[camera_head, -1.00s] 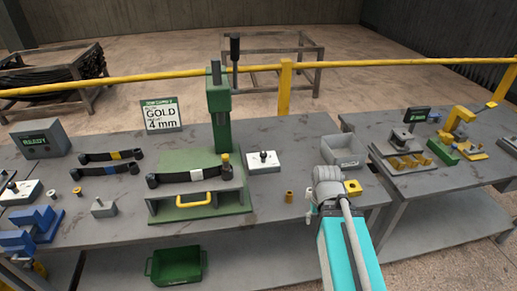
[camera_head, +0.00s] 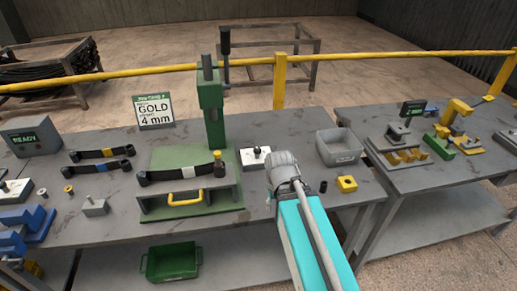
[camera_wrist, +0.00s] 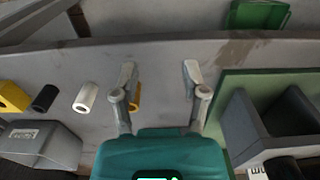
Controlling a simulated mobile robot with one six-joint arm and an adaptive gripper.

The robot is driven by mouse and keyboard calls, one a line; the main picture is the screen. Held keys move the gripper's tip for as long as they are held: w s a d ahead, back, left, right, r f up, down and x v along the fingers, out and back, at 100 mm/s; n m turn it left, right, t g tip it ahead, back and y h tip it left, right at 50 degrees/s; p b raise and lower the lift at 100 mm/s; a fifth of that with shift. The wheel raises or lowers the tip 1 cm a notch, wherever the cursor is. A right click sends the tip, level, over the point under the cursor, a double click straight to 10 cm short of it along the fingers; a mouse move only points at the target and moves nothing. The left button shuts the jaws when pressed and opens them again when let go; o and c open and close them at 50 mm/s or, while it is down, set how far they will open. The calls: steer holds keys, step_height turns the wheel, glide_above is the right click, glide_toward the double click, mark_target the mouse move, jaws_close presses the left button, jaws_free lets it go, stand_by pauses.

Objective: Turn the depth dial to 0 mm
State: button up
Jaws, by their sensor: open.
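A white box with a black knob (camera_head: 256,157), which looks like a dial, sits on the bench just right of the green press (camera_head: 211,112). A similar white box (camera_head: 12,191) is at the left edge; I cannot read a scale on either. My arm's wrist is just in front of and right of the nearer box in the head view. My gripper (camera_wrist: 159,70) is open over the bench. A gold cylinder (camera_wrist: 136,94) shows beside its left finger in the wrist view. A small white marked patch (camera_wrist: 257,172) shows at the bottom; I cannot tell what it is.
A grey bin (camera_head: 339,147), a yellow block (camera_head: 347,184) and a black cylinder (camera_head: 323,187) are right of my arm. Dark leaf strips lie on the press fixture and bench. A sign (camera_head: 154,111) reads GOLD, 4 mm. A READY display (camera_head: 33,137) stands left.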

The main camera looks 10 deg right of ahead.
steer(key=shift+o, duration=1.4)
steer(key=shift+w+r, duration=0.15)
steer(key=shift+w, duration=0.1)
step_height(320, 180, up, 14)
steer(key=m+p, duration=0.5)
steer(key=p, duration=0.9)
glide_above(257, 149)
steer(key=shift+f, duration=0.2)
step_height(257, 149, down, 14)
steer(key=b, duration=1.3)
steer(key=shift+r, duration=0.25)
